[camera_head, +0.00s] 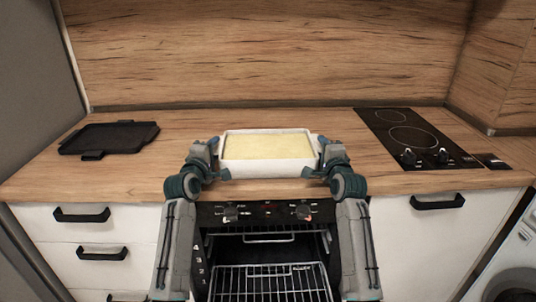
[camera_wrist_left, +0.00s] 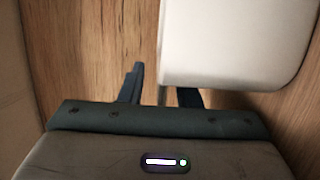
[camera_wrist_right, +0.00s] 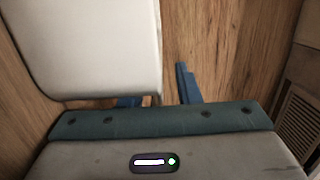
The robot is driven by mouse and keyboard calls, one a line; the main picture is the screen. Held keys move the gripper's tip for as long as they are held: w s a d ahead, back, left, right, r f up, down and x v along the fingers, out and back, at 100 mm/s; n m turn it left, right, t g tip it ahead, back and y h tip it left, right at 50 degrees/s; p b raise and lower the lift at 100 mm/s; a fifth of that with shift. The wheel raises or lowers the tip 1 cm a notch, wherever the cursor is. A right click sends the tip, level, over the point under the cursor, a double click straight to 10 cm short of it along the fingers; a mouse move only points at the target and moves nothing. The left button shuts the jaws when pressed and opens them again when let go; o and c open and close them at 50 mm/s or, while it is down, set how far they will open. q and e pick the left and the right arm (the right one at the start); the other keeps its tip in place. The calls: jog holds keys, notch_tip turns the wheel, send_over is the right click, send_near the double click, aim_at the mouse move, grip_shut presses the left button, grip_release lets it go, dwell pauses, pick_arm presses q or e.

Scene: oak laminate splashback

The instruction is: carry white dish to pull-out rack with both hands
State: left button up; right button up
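The white dish (camera_head: 268,169), a rectangular dish with a pale yellow filling, is at the middle of the counter near its front edge, above the oven. My left gripper (camera_head: 213,158) is at its left end and my right gripper (camera_head: 325,158) at its right end. In the left wrist view the fingers (camera_wrist_left: 160,92) are apart, one beside the dish (camera_wrist_left: 230,45) and one partly hidden behind it. The right wrist view shows the same for the right fingers (camera_wrist_right: 157,92). The pull-out rack (camera_head: 270,285) is in the open oven below, between my forearms.
A black tray (camera_head: 110,138) lies on the counter at the left. A black hob (camera_head: 415,135) with two knobs is at the right. The wooden counter (camera_head: 180,130) is clear between them and the dish. Oven knobs (camera_head: 303,211) sit below the counter edge.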

pick_arm(q)
grip_shut()
pick_arm(e)
grip_shut()
dwell(1.1)
pick_arm(q)
jog(key=shift+r, duration=0.25)
pick_arm(e)
jog(key=shift+r, duration=0.25)
